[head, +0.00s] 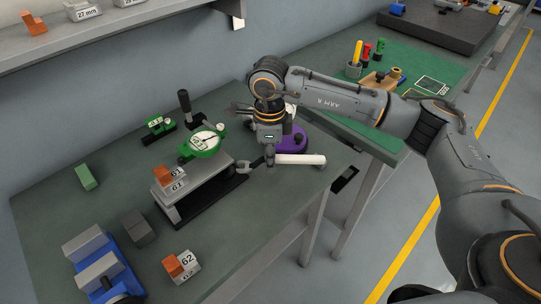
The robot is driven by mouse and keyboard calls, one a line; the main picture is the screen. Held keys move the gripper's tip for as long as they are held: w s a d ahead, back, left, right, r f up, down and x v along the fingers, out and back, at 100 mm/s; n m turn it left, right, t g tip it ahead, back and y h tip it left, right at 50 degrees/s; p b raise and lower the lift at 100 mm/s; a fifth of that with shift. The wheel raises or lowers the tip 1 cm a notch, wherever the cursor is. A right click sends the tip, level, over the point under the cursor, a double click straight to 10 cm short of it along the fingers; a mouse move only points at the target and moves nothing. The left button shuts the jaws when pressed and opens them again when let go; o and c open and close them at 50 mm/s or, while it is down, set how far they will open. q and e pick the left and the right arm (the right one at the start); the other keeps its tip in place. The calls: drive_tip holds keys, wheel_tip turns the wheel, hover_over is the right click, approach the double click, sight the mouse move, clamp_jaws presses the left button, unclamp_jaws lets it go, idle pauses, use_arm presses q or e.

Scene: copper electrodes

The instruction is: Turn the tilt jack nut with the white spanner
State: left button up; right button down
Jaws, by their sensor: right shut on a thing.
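The white spanner (302,159) lies roughly level, its white handle to the right and its grey open jaw (244,167) to the left. My right gripper (270,158) points down and is shut on the spanner near where handle meets jaw; its fingertips are small here. The spanner jaw is at the right end of a grey, tilted block (216,180) on a dark base, which looks like the tilt jack. The nut is too small to make out, so I cannot tell whether the jaw is around it. My left gripper is not in view.
A green dial gauge (203,141) stands behind the jack, and a block marked 61 (176,184) sits by it. A purple round object (292,143) is behind the spanner. A blue vise (103,266) and a block marked 62 (186,268) are in front. The bench's front right is clear.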

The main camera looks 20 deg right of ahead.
drive_tip(key=s+a+m+p, duration=0.1)
drive_tip(key=a+p, duration=0.1)
drive_tip(key=s+a+m+p, duration=0.1)
drive_tip(key=s+m+p, duration=0.1)
drive_tip(key=s+a+m+p, duration=0.1)
drive_tip(key=a+m+p, duration=0.1)
drive_tip(key=shift+s+a+r+p, duration=0.25)
drive_tip(key=shift+s+a+p, duration=0.05)
drive_tip(key=shift+p, duration=0.1)
drive_tip(key=a+m+p, duration=0.1)
drive_tip(key=s+m+p, duration=0.1)
drive_tip(key=m, duration=0.1)
drive_tip(key=shift+a, duration=0.35)
drive_tip(key=shift+s+a+f+m+p, duration=0.1)
drive_tip(key=shift+s+a+m+p, duration=0.25)
drive_tip(key=shift+m, duration=0.4)
drive_tip(key=shift+s+a+f+m+p, duration=0.15)
drive_tip(key=shift+a+m+p, duration=0.25)
drive_tip(key=shift+m, duration=0.35)
drive_tip(key=shift+r+b, duration=0.1)
drive_tip(key=shift+b, duration=0.3)
drive_tip(key=shift+w, duration=0.1)
